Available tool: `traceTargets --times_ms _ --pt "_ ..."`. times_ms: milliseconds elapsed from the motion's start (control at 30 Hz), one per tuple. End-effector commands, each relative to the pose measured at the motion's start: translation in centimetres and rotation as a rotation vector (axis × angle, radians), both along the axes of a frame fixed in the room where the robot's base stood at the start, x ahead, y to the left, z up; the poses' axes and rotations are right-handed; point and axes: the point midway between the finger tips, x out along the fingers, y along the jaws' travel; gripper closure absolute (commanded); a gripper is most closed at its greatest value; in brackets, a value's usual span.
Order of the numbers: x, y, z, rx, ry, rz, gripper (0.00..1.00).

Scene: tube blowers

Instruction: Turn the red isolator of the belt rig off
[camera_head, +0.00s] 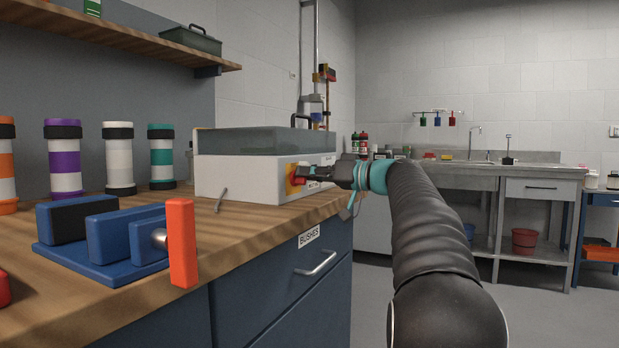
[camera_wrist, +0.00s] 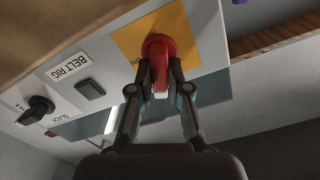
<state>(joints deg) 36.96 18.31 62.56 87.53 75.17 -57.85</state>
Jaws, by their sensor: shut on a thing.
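The belt rig (camera_head: 240,178) is a pale box with a grey translucent cover, standing on the wooden bench. Its front panel with the BELT RIG label (camera_wrist: 68,65) shows in the wrist view. The red isolator (camera_wrist: 158,52) is a round knob with a raised grip bar on a yellow plate (camera_wrist: 192,40). My gripper (camera_wrist: 161,84) is shut on the isolator's bar, one finger on each side. In the head view my gripper (camera_head: 312,172) reaches the panel from the right and hides most of the isolator; part of the yellow plate (camera_head: 291,180) shows.
A black selector knob (camera_wrist: 38,108) and a dark button (camera_wrist: 90,88) sit on the same panel. On the bench stand a blue vise (camera_head: 100,235) with an orange handle (camera_head: 181,242), a small metal pin (camera_head: 220,200) and several banded tubes. Open floor lies right of the bench.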

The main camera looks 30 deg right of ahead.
Motion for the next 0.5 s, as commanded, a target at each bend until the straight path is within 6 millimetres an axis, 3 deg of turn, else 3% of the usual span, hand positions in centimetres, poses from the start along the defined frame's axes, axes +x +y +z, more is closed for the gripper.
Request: traceTargets --times_ms 500 --pt "-0.25 0.32 0.26 -0.271 -0.214 -0.004 1.00"
